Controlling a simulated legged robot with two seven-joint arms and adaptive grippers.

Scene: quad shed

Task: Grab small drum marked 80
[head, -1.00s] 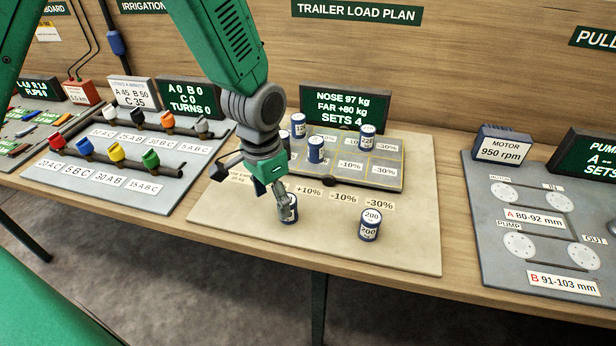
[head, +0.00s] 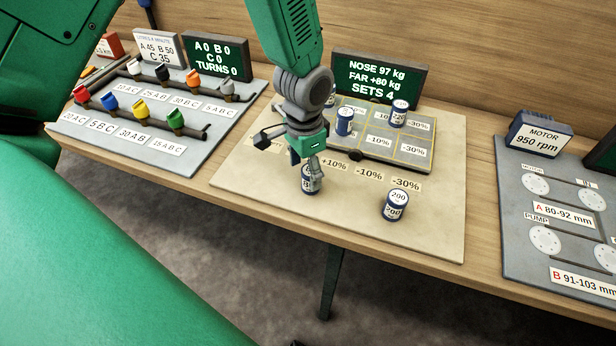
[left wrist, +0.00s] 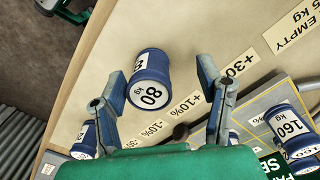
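The small blue-and-white drum marked 80 kg (left wrist: 149,82) stands on the beige board, and its label reads clearly in the left wrist view. In the head view this drum (head: 311,182) is partly covered by my left gripper (head: 314,164), which points down over it. In the left wrist view my left gripper (left wrist: 161,82) is open. One finger is on each side of the drum, with visible gaps, and the drum appears a little beyond the fingertips.
A drum marked 200 (head: 396,205) stands to the right on the same board. Other drums, one marked 160 (left wrist: 285,124), stand on the grey grid plate (head: 412,163). A valve panel (head: 175,150) is left; a motor-and-pump panel (head: 513,225) is right. Board space between the two front drums is clear.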

